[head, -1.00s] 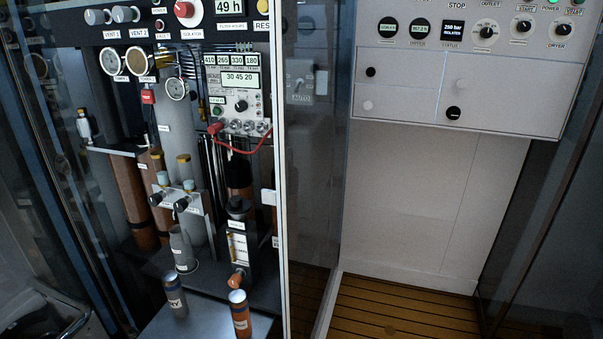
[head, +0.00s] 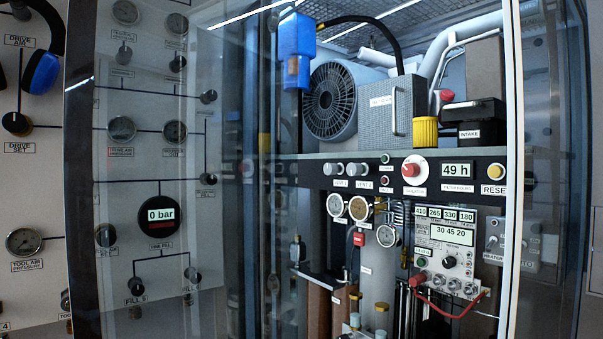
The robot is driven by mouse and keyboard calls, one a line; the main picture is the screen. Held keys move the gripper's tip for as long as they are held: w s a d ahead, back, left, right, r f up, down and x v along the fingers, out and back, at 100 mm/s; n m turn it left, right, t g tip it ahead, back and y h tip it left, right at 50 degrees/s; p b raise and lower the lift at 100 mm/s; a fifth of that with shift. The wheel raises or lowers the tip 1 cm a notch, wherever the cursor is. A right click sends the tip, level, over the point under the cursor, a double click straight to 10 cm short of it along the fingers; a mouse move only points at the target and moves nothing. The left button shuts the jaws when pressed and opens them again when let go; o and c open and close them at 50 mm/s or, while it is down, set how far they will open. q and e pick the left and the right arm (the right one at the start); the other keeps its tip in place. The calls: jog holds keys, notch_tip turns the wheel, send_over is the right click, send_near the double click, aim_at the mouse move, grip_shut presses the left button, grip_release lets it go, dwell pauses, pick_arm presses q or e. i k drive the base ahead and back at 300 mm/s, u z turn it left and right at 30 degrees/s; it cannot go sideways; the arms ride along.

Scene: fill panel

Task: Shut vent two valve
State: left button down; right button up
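The vent two valve (head: 357,169) is a small grey round knob on the black strip of the panel in the cabinet, above a label reading VENT 2. A matching vent one knob (head: 332,169) sits just to its left. Whether the valve is open or shut cannot be told from the knob at this size. Neither of my grippers is in the head view.
A clear glass pane (head: 222,120) with its frame stands to the left of the cabinet opening. A red selector knob (head: 412,170) and an hour display (head: 457,170) share the strip. Gauges (head: 358,208) sit below; a compressor fan (head: 331,100) sits above.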

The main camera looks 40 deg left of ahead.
aim_at(352, 168)
jog(key=u, duration=2.25)
jog(key=i, duration=0.45)
jog(key=z, duration=2.35)
